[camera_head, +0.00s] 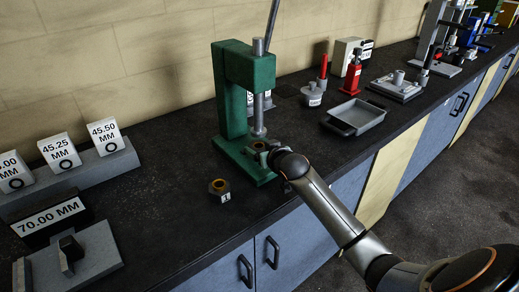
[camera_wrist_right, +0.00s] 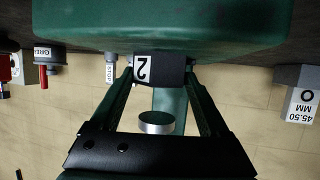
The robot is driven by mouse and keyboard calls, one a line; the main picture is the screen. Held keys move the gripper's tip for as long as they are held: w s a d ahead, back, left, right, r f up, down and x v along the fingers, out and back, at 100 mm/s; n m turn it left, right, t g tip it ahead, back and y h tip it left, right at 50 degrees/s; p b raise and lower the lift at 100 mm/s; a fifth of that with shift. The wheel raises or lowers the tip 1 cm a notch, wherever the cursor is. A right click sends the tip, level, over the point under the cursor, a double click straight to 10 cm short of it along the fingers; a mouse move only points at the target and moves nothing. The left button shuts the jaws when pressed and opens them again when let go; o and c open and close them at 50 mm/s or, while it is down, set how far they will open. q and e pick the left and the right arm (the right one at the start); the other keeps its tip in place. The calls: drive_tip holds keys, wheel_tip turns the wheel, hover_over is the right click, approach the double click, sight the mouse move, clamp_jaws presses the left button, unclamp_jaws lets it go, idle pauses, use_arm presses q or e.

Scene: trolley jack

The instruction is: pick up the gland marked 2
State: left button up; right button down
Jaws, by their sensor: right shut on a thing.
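The gland marked 2 (camera_wrist_right: 160,69) is a dark block with a white label, between the two fingertips of my right gripper (camera_wrist_right: 160,82) in the wrist view. The fingers are shut on its sides. In the head view my right gripper (camera_head: 272,153) is at the base of the green press (camera_head: 233,92), and the gland there is mostly hidden by it. I cannot tell whether the gland touches the press base. The gland marked 1 (camera_head: 219,190) stands on the bench, left of the gripper, with a brass-coloured ring on top. My left gripper is not in view.
The press ram (camera_head: 259,115) hangs above the base. Marked blocks (camera_head: 60,152) and a 70.00 MM sign (camera_head: 48,218) are at left. Bench between them and gland 1 is clear.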

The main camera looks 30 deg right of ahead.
drive_tip(key=shift+r, duration=0.25)
